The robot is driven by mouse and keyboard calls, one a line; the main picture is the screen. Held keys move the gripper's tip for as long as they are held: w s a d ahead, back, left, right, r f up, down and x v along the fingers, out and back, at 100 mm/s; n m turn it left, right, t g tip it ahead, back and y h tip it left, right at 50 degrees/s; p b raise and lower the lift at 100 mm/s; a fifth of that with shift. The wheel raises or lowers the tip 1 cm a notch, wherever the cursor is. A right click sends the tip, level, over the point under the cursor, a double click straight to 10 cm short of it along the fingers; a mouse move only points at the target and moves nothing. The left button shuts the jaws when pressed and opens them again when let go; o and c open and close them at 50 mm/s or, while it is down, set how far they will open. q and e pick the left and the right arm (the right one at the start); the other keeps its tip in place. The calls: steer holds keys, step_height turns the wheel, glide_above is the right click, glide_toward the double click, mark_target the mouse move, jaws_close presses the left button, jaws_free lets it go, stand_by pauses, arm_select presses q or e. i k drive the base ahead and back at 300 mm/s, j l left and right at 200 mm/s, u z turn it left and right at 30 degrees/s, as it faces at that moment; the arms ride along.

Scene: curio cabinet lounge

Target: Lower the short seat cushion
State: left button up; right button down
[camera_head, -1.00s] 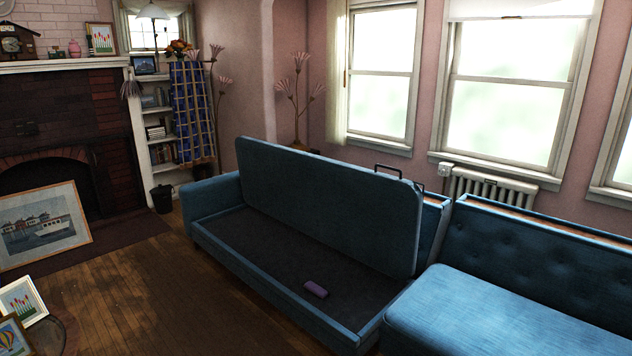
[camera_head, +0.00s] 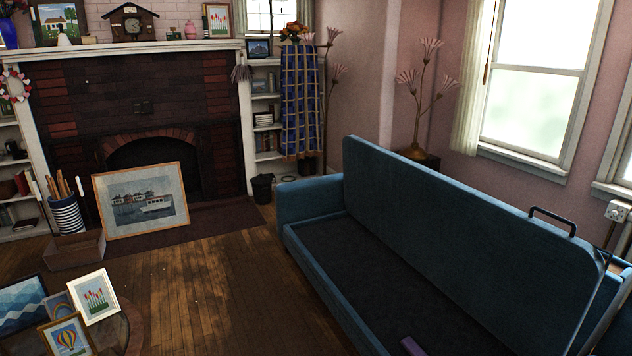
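The blue seat cushion (camera_head: 450,240) is tilted up on its long edge, leaning back over the sofa. A dark handle (camera_head: 553,220) stands on its top edge near the right end. Below it the sofa base (camera_head: 375,265) is an open dark compartment with a blue front rail. A small purple object (camera_head: 412,346) lies in the compartment, cut by the bottom edge. Neither of my grippers is in view.
Wooden floor (camera_head: 215,285) is clear in front of the sofa. A round table with framed pictures (camera_head: 95,296) stands at the lower left. A large framed boat picture (camera_head: 142,201) leans by the fireplace. A black bin (camera_head: 262,188) stands near the sofa's far end.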

mark_target(532, 282)
steer(key=i+j, duration=0.15)
steer(key=i, duration=0.4)
steer(key=i+j+u, duration=0.1)
steer(key=i, duration=0.45)
steer(key=i+j, duration=0.15)
steer(key=i, duration=0.45)
